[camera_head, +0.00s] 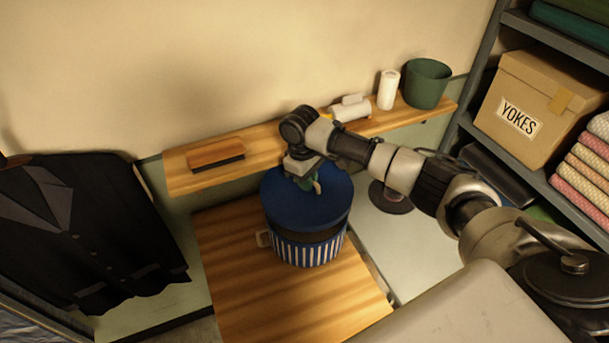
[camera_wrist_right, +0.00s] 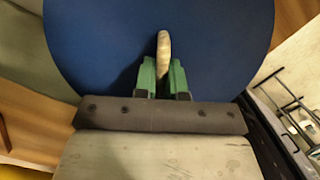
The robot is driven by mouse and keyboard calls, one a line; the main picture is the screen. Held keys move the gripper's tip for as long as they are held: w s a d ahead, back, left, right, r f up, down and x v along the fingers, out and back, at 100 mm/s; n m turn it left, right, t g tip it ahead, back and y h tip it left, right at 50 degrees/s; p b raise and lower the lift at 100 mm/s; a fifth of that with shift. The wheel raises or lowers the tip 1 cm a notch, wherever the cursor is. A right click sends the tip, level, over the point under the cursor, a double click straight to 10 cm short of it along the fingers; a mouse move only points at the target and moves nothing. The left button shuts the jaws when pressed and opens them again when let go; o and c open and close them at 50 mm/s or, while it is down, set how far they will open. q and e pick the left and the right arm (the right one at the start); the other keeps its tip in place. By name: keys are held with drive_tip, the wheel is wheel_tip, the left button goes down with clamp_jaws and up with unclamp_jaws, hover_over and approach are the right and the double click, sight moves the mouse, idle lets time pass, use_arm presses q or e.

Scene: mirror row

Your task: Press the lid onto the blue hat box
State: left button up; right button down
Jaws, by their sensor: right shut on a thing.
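The blue round lid (camera_head: 333,203) is over the hat box (camera_head: 308,252), which has blue and white stripes and stands on a wooden board. A dark band shows between the lid's rim and the stripes; I cannot tell whether it is a gap or part of the box. My right gripper (camera_head: 308,182) is above the lid's middle. In the right wrist view, the green fingers of this gripper (camera_wrist_right: 163,76) are shut on a pale upright handle (camera_wrist_right: 163,48) on the blue lid (camera_wrist_right: 100,40). My left gripper is not in view.
A small cream loop (camera_head: 262,239) shows beside the box's left side. A dark jacket (camera_head: 90,225) hangs left. The board's front (camera_head: 290,310) is clear.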

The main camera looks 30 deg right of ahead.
drive_tip(key=shift+s+f+b, duration=0.15)
drive_tip(key=shift+f+b, duration=0.3)
drive_tip(key=shift+b, duration=0.05)
wheel_tip(320, 180, down, 4)
drive_tip(key=b, duration=0.4)
drive_tip(key=shift+r, duration=0.25)
drive_tip(key=shift+f, duration=0.15)
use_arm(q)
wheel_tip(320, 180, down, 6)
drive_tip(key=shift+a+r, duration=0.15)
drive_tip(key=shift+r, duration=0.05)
use_arm(e)
drive_tip(key=shift+f, duration=0.75)
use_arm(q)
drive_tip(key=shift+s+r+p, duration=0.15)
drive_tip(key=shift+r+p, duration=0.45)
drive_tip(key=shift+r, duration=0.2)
use_arm(e)
drive_tip(key=shift+f, duration=0.1)
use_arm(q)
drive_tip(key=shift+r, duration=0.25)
use_arm(e)
drive_tip(key=shift+f, duration=0.3)
use_arm(q)
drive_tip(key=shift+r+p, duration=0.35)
drive_tip(key=shift+p, duration=0.25)
use_arm(e)
drive_tip(key=shift+f, duration=0.1)
